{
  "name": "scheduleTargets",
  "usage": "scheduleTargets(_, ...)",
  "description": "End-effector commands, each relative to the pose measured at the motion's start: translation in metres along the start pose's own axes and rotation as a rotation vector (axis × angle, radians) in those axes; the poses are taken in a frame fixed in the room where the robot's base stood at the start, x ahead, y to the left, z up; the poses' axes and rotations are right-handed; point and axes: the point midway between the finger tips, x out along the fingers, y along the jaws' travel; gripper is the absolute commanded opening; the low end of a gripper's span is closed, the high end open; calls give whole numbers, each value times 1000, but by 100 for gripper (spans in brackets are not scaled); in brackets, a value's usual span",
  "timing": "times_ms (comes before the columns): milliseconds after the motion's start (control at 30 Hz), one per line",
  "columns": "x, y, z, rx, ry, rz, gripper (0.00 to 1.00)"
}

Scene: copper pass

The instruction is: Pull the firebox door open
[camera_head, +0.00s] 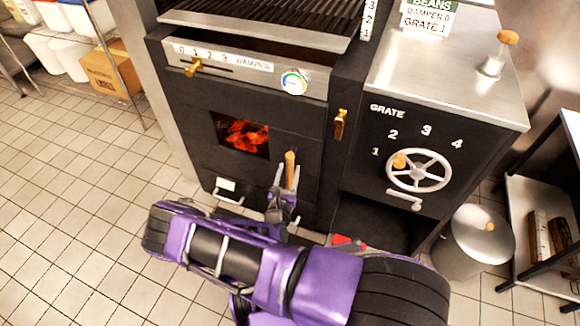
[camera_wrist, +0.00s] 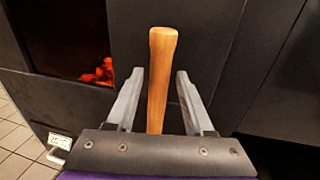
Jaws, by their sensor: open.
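The firebox door (camera_head: 208,167) is a black panel with a small window (camera_head: 241,135) showing glowing red embers, and it looks closed. Its upright wooden handle (camera_head: 290,170) is at the door's right side. My gripper (camera_head: 284,178) is at the handle. In the wrist view, the wooden handle (camera_wrist: 160,75) stands between the two grey fingers of my gripper (camera_wrist: 158,90), with a visible gap on each side. The fingers are open. The lower end of the handle is hidden behind the gripper body.
Above the door are a damper slider with a brass knob (camera_head: 193,67) and a round gauge (camera_head: 294,82). To the right are a brass latch (camera_head: 340,124) and a grate handwheel (camera_head: 418,170). A metal bin (camera_head: 472,240) stands right. The tiled floor (camera_head: 70,200) at left is clear.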

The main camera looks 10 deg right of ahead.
Motion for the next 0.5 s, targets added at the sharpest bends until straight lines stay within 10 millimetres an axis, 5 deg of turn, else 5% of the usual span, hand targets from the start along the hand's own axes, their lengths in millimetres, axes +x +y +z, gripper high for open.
scheduleTargets(200,23,0,-1,0,0,0,52)
scheduleTargets(500,27,0,0,0,0,0,52)
